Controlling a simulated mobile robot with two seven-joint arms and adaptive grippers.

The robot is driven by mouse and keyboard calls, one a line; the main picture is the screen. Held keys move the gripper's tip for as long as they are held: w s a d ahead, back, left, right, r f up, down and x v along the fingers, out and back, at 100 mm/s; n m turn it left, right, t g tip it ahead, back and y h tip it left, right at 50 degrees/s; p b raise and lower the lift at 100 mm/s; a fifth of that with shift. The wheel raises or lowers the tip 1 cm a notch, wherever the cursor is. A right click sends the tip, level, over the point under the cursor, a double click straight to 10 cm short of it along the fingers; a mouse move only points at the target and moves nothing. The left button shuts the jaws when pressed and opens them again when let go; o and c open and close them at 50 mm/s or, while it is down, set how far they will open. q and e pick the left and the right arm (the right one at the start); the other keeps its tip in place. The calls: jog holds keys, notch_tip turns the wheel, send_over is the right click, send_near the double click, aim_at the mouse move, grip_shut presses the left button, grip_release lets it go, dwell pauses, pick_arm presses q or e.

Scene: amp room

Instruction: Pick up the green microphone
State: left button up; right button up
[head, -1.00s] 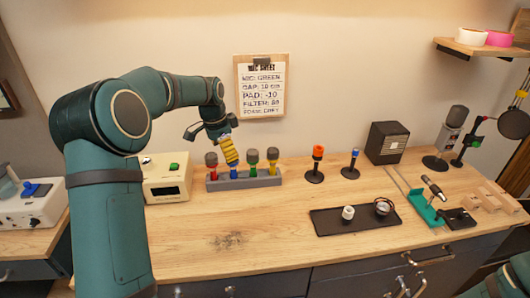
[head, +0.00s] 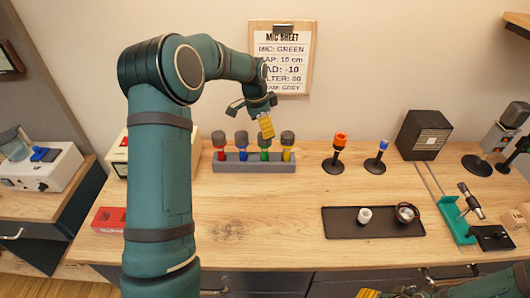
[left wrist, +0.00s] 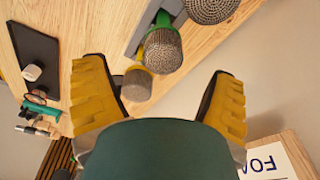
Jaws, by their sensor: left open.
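The green microphone (head: 265,146), with a green body and grey mesh head, stands upright in a grey rack (head: 235,165) between the blue microphone (head: 242,146) and the yellow microphone (head: 287,146). A red microphone (head: 220,146) stands at the rack's left end. My left gripper (head: 266,127) is just above the green microphone's head, open and empty. In the left wrist view the green microphone (left wrist: 162,48) shows ahead of the two spread yellow fingers, apart from them. My right gripper (head: 395,292) is partly visible at the bottom edge; its opening is unclear.
A clipboard (head: 280,60) on the wall reads "MIC: GREEN". An orange-topped stand (head: 338,152) and a blue-topped stand (head: 378,157) are right of the rack. A black tray (head: 345,222) with small items lies in front. The wood in front of the rack is clear.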

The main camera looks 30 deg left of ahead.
aim_at(265, 151)
pick_arm(q)
jog(key=shift+w+d+f, duration=0.1)
jog(key=shift+w+f, duration=0.1)
jog(key=shift+f, duration=0.85)
jog(key=shift+w+d+f, duration=0.1)
jog(key=shift+w+f, duration=0.15)
jog(key=shift+f, duration=0.85)
jog(key=shift+w+f, duration=0.2)
jog(key=shift+f, duration=0.85)
jog(key=c, duration=1.4)
